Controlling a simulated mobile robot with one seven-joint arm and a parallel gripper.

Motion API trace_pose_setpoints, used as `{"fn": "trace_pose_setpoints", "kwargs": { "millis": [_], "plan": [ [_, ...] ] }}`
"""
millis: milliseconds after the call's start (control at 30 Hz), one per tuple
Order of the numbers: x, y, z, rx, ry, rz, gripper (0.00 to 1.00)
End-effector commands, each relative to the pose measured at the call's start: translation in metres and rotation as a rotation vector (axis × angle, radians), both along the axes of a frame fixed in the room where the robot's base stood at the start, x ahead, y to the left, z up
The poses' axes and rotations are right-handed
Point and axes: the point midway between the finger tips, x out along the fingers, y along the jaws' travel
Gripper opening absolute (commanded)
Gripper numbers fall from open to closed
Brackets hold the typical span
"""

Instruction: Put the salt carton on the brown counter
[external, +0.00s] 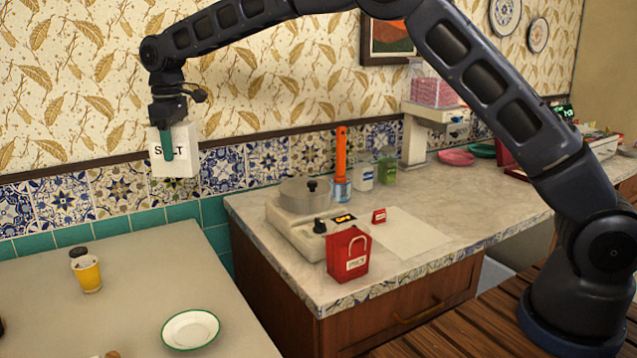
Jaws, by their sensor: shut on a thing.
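My gripper (167,140) is shut on the white salt carton (184,152), with a teal finger across its front. The carton is upright, lettered "SALT", and held in the air before the tiled wall at the left. It is well above the pale table (130,300) and apart from it. A counter with brown wooden cabinet fronts (300,330) and a marble-patterned top stands to the right. A brown slatted wooden surface (470,330) lies at the lower right, beside my arm's base. I cannot tell which of these is the brown counter.
The marble top holds a kitchen scale (310,232), a red bag-like box (348,253), a white sheet (405,228), an orange-handled tool (341,165) and small cartons.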

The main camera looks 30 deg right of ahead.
Motion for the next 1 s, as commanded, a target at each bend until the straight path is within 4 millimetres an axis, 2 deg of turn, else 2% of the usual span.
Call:
{"fn": "trace_pose_setpoints", "kwargs": {
  "millis": [33,200,500,733,1000],
  "plan": [
    [0.010,-0.021,0.005,0.000,-0.002,-0.032,0.09],
    [0.036,-0.086,0.013,0.000,-0.001,-0.134,0.09],
    [0.067,-0.206,0.029,0.001,-0.002,-0.319,0.09],
    [0.078,-0.296,0.039,0.000,-0.001,-0.459,0.09],
    [0.077,-0.389,0.049,0.001,-0.001,-0.608,0.09]
  ]
}}
